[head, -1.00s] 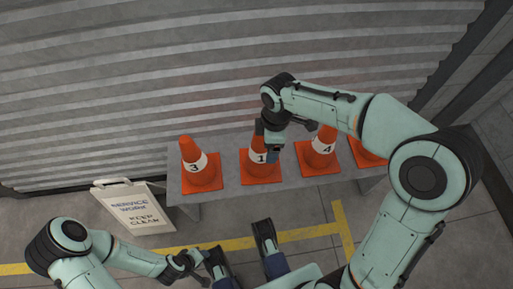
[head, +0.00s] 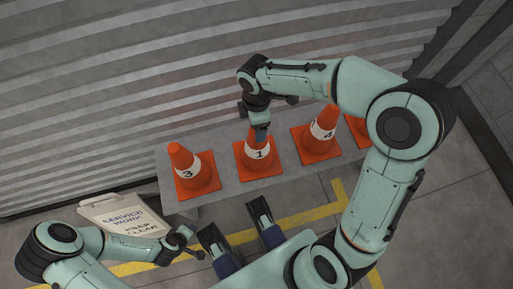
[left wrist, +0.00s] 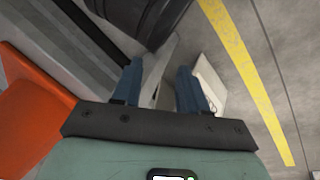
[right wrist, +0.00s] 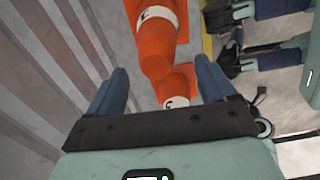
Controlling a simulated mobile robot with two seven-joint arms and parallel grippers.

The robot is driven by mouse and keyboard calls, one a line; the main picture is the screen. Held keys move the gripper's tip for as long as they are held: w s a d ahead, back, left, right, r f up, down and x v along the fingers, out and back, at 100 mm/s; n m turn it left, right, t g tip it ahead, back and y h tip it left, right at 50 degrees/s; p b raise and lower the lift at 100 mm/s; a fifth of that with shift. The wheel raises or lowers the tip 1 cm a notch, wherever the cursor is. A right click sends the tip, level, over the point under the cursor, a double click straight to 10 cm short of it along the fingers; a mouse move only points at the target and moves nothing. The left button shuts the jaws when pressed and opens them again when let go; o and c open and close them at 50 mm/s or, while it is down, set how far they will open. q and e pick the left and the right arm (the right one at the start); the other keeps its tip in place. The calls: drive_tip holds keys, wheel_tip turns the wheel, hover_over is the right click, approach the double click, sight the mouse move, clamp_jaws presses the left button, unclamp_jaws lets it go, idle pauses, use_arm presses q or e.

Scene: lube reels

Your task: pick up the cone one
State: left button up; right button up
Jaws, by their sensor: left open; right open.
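The cone one (head: 254,164) is orange with a white band reading 1. It stands upright on a grey bench (head: 228,184), between cone 3 (head: 194,181) and cone 4 (head: 317,149). My right gripper (head: 261,134) is open at its tip, covering the top; I cannot tell if they touch. In the right wrist view an orange cone (right wrist: 156,42) and part of a second cone (right wrist: 180,101) show between and beyond the open fingers (right wrist: 158,92); their numbers are not clear. My left gripper (head: 192,246) is open and empty at lower left, away from the cones; its fingers (left wrist: 157,85) show in the left wrist view.
Another orange cone (head: 358,130) is partly hidden behind my right arm. A white sign (head: 122,220) stands left of the bench. A corrugated shutter (head: 150,90) rises close behind the bench. Yellow floor lines (head: 300,219) run in front. An orange surface (left wrist: 30,115) fills the left wrist view's left side.

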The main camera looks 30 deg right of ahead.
sight(257, 144)
drive_tip(key=f, duration=0.1)
drive_tip(key=f+b, duration=0.1)
drive_tip(key=f, duration=0.1)
drive_tip(key=shift+w+d, duration=0.1)
drive_tip(key=shift+d, duration=0.1)
wheel_tip(257, 144, down, 2)
drive_tip(key=shift+f+b, duration=0.2)
drive_tip(key=shift+b, duration=0.4)
use_arm(q)
drive_tip(key=f, duration=0.1)
drive_tip(key=w+a+f, duration=0.1)
drive_tip(key=shift+a+f, duration=0.2)
drive_tip(key=shift+f, duration=0.15)
use_arm(e)
drive_tip(key=shift+r, duration=0.1)
drive_tip(key=shift+c, duration=0.3)
clamp_jaws()
